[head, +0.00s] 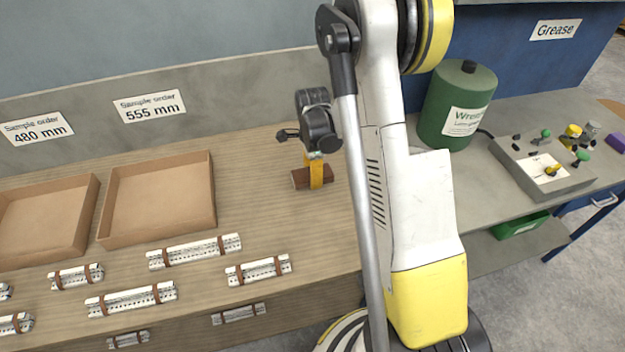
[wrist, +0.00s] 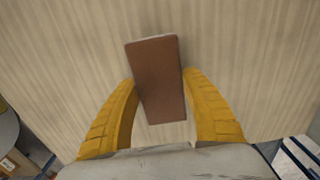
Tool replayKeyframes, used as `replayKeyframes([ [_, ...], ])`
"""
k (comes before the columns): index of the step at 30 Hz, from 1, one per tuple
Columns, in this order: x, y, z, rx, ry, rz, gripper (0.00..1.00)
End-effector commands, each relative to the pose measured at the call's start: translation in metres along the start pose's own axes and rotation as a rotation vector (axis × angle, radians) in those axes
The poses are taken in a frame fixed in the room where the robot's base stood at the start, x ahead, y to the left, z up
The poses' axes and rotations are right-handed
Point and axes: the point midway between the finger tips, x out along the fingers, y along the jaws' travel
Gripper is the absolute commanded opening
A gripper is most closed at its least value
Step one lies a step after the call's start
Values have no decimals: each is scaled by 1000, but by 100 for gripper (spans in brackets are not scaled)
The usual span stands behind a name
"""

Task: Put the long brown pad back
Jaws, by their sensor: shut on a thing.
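The long brown pad (head: 300,178) is a flat brown block at the back of the wooden table, left of my arm in the head view. My gripper (head: 316,176) has its yellow fingers down around the pad. In the wrist view the pad (wrist: 158,80) lies lengthwise between the two yellow fingers of my gripper (wrist: 160,88), which are shut on its sides. The pad's far end sticks out beyond the fingertips. I cannot tell whether the pad rests on the table or is just above it.
Two open cardboard trays (head: 207,158) (head: 92,182) stand on the left of the table (head: 255,165). Several strapped silver bundles (head: 195,251) lie along its front. A green canister (head: 459,104) and a grey control box (head: 542,168) stand on the right. The table around the pad is clear.

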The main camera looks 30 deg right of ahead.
Motion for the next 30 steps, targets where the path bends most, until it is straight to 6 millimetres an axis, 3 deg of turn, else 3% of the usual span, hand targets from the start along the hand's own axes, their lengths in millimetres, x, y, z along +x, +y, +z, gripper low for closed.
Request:
replayKeyframes([
  [2,10,0,0,0,0,0,19],
  [12,12,0,0,0,0,0,19],
  [13,12,0,0,0,0,0,55],
  [15,11,0,0,0,0,0,73],
  [25,9,0,0,0,0,0,73],
  [30,-14,0,0,0,0,0,73],
])
